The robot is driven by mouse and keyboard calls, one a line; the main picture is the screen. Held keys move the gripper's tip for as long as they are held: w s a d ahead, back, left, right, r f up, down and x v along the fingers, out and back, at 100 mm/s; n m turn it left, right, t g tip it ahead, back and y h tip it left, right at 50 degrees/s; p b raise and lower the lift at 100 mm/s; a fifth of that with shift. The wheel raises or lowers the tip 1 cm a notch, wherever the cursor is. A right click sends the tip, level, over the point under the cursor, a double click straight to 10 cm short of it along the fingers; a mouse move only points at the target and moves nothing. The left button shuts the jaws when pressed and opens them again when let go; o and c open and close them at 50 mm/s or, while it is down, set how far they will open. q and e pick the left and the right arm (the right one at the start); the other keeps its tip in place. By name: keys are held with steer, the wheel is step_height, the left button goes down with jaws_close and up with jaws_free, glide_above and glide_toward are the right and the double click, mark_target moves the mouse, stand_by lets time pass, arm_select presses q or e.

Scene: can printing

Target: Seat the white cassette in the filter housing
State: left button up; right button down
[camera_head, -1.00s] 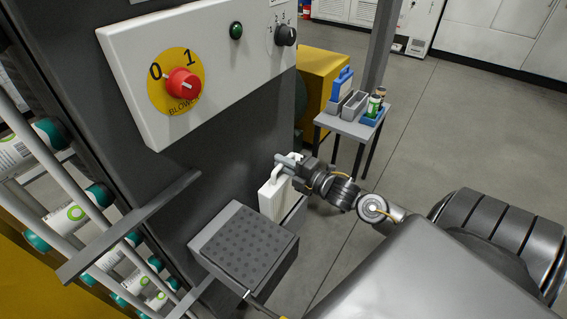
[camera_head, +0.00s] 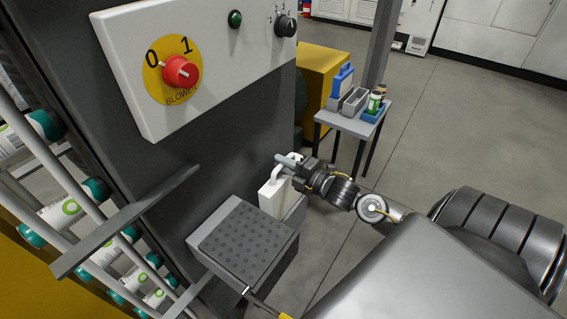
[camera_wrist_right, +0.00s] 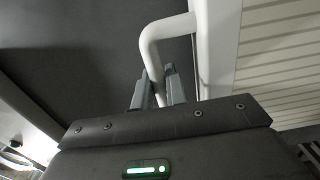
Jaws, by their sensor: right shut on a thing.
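The white cassette (camera_head: 271,198) stands upright in the camera_head view, at the machine's side. Its lower part is hidden behind the perforated plate and the grey box wall, so I cannot tell how deep it sits. The grey filter housing (camera_head: 297,213) shows its edge beside the cassette. My right gripper (camera_head: 285,162) is shut on the cassette's white handle (camera_head: 278,174) at the top. The right wrist view shows the same fingers (camera_wrist_right: 158,83) on the bent handle (camera_wrist_right: 152,46), with the cassette's ribbed side (camera_wrist_right: 285,60) at right. My left gripper is not in view.
A perforated grey plate (camera_head: 246,243) lies in front of the cassette. Above is a white panel with a red blower knob (camera_head: 181,72). A grey side table (camera_head: 346,127) holds a blue-handled item and cans. Can rails (camera_head: 60,160) stand at left.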

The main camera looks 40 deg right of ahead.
mark_target(289, 200)
steer(key=shift+f+b, duration=4.75)
steer(key=shift+f, duration=1.65)
steer(key=shift+f+b, duration=0.35)
steer(key=shift+f, duration=0.15)
steer(key=shift+f+b, duration=0.4)
steer(key=shift+f, duration=0.4)
steer(key=c, duration=1.3)
jaws_free()
steer(key=shift+c, duration=0.2)
steer(key=shift+f, duration=0.1)
